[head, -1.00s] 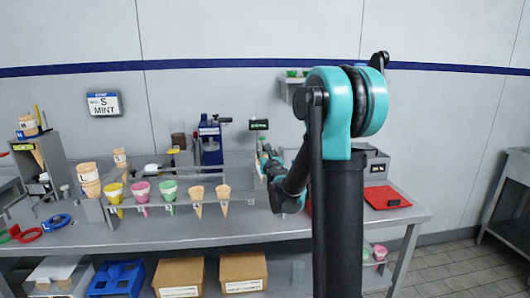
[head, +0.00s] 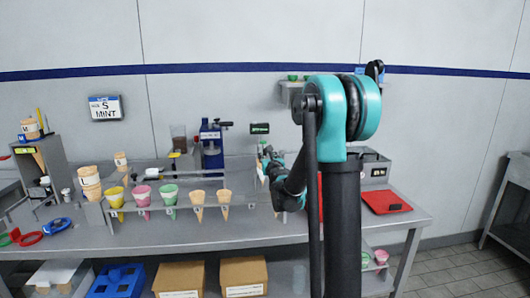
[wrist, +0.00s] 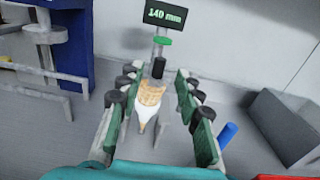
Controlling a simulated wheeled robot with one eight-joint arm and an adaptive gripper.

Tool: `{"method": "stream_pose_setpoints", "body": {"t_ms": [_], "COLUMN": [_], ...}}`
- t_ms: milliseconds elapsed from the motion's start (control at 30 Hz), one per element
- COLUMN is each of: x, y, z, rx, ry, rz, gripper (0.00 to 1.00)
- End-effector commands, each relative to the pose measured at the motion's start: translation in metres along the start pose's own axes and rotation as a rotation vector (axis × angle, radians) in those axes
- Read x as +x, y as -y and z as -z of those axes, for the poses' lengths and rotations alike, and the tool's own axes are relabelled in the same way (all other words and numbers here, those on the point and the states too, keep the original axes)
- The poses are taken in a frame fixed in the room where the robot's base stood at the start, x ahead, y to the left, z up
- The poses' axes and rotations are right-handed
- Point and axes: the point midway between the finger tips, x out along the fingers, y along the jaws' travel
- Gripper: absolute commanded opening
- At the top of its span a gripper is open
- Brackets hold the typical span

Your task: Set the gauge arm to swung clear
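The gauge shows in the wrist view as a dark display (wrist: 163,15) reading "140 mm" on a grey post, with a green ring (wrist: 163,41) and a black cylinder (wrist: 159,68) below it. Which of these parts is the gauge arm, and how it is turned, I cannot tell for sure. The display also shows in the head view (head: 259,128). A waffle cone (wrist: 150,95) with a white lower part stands point down below the black cylinder. My gripper (wrist: 155,85) is open, its green-padded fingers on either side of the cone with gaps.
A blue machine (head: 211,143) stands left of the gauge. A rack (head: 180,206) of several cones runs along the front. A grey box (wrist: 288,125) and a blue peg (wrist: 229,134) lie to the right in the wrist view. A red mat (head: 385,202) lies at the right.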

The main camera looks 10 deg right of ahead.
Motion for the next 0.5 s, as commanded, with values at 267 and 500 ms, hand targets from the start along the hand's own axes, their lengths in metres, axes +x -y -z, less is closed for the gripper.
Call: {"method": "stream_pose_setpoints", "body": {"t_ms": [267,500], "x": [0.047,0.064], "y": [0.0,0.0], "z": [0.0,0.0], "rx": [0.0,0.0], "ry": [-0.001,-0.001], "rz": [0.0,0.0], "gripper": [0.35,0.35]}}
